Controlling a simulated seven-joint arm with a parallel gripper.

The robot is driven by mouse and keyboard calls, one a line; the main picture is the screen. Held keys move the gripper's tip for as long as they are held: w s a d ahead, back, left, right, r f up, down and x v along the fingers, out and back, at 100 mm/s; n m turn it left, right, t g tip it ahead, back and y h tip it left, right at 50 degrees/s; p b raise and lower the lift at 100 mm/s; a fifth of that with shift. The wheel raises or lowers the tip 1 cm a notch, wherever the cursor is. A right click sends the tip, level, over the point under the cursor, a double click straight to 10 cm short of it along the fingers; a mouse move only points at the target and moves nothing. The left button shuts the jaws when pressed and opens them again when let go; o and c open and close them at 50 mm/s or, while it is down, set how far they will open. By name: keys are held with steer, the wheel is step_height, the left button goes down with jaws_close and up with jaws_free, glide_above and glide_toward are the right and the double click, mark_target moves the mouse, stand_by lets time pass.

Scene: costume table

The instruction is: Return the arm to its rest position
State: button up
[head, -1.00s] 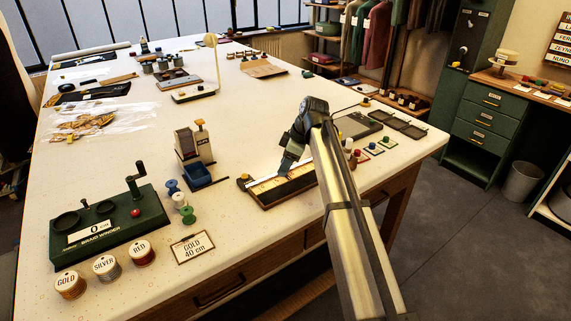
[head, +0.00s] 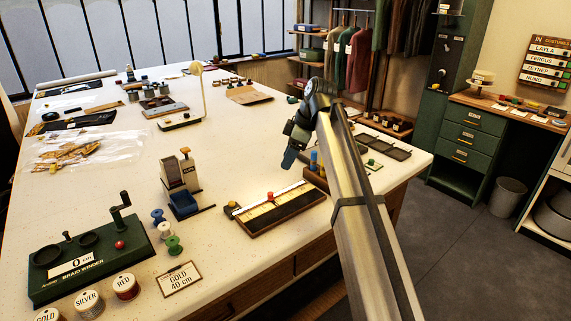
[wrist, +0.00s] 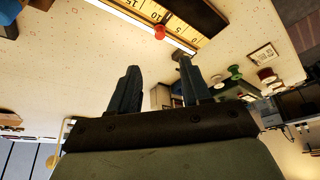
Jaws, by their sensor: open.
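My gripper (head: 290,158) is raised above the table, right of and behind the wooden ruler tray (head: 281,207). It points down and to the left in the head view. In the wrist view its two dark fingers (wrist: 156,88) stand apart with nothing between them. My arm reaches in from the lower right of the head view. A red knob (head: 270,196) sits at the ruler's edge and also shows in the wrist view (wrist: 159,32). The gripper is clear of the ruler tray.
The green braid winder (head: 85,255) stands at the front left. A small dispenser with a blue tray (head: 184,205) stands left of the ruler. Spools and a "GOLD 40 cm" card (head: 180,279) lie near the front edge. Dark trays (head: 385,147) lie right of the arm.

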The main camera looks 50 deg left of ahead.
steer(key=shift+w+d, duration=0.1)
stand_by(0.6)
